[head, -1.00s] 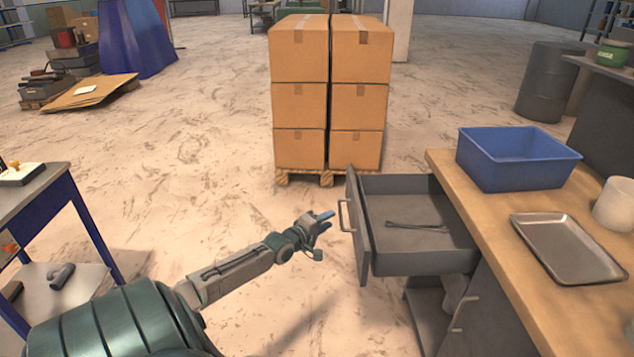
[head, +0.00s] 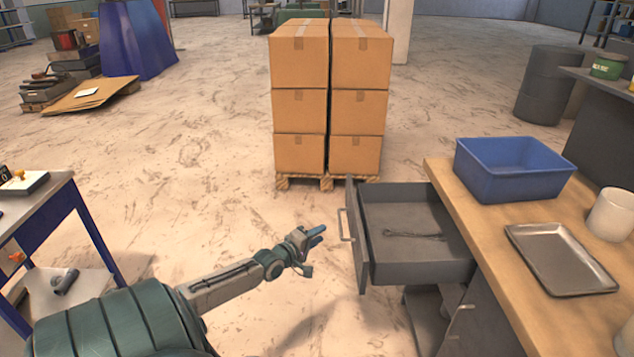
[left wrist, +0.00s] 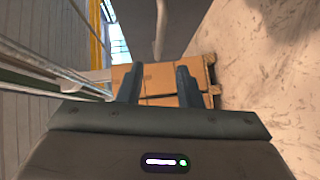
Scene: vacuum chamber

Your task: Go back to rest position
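My left gripper (head: 314,237) is in front of the open drawer (head: 415,225), a little to the left of its handle (head: 345,224) and apart from it. In the left wrist view its two fingers (left wrist: 158,85) stand apart with nothing between them. The drawer is pulled out from the workbench and holds a thin dark metal tool (head: 415,234). My right gripper is not in view.
The wooden bench top (head: 470,215) on the right carries a blue bin (head: 513,172), a metal tray (head: 560,260) and a white cup (head: 610,215). Stacked cartons (head: 330,100) stand on a pallet ahead. A blue-legged table (head: 85,230) is at left. Floor between is clear.

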